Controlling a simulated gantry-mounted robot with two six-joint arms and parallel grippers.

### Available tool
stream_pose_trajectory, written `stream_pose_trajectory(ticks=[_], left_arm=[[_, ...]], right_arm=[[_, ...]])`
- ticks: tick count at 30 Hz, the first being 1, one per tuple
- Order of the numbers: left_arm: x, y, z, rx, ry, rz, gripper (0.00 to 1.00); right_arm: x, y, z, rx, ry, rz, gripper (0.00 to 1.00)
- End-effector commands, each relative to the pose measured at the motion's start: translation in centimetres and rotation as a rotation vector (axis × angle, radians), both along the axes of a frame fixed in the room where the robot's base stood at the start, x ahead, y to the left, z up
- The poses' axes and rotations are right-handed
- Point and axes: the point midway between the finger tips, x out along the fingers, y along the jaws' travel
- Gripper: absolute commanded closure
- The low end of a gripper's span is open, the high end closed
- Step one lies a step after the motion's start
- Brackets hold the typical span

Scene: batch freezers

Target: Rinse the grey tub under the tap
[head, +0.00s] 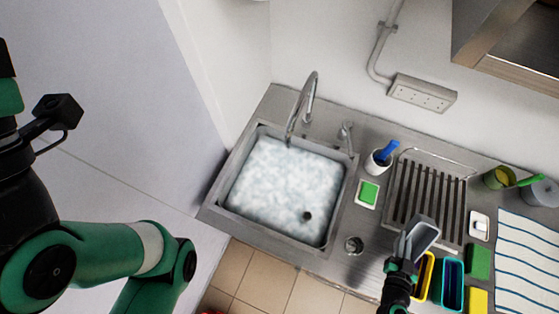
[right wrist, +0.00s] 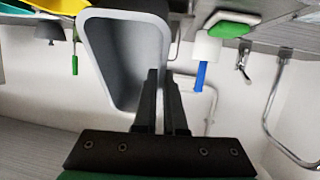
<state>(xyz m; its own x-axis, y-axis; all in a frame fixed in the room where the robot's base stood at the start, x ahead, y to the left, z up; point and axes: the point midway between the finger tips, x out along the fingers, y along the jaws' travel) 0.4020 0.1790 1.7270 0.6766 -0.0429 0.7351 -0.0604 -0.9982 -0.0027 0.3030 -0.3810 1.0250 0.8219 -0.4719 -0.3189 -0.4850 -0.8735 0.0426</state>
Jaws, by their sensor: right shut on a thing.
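The grey tub (head: 424,233) is held in the air by my right gripper (head: 404,260), over the front of the drainer. The gripper is shut on the tub's wall. In the right wrist view the tub's grey wall (right wrist: 95,55) and open inside show beside the fingers (right wrist: 162,75); it looks empty. The tap (head: 309,95) arches over the back of the sink (head: 228,208), left of the tub. The sink is full of white foamy water with a small dark round spot. I see no clear stream from the tap. My left arm shows at the left; its fingers are out of view.
A white cup with a blue brush (head: 379,160) and a green sponge (head: 369,192) stand between sink and drainer (head: 462,200). A metal cup (head: 354,244) stands at the front. Yellow (head: 424,280) and teal (head: 452,284) tubs are close right of my right gripper. A small lever (head: 345,132) stands behind.

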Motion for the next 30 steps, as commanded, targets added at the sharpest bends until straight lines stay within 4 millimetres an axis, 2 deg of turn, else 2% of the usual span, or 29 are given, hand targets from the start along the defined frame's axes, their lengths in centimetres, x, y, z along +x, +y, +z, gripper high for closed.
stream_pose_trajectory(ticks=[11, 24, 30], left_arm=[[0.0, 0.0, 0.3, 0.000, 0.000, 0.000, 0.51], [0.0, 0.0, 2.0, 0.000, 0.000, 0.000, 0.51], [0.0, 0.0, 2.1, 0.000, 0.000, 0.000, 0.51]], right_arm=[[-0.3, -0.1, 0.3, -0.001, 0.000, -0.002, 1.00], [-4.3, -0.2, 3.5, 0.000, 0.000, -0.006, 1.00], [-5.1, -0.1, 4.0, 0.000, 0.001, -0.001, 1.00]])
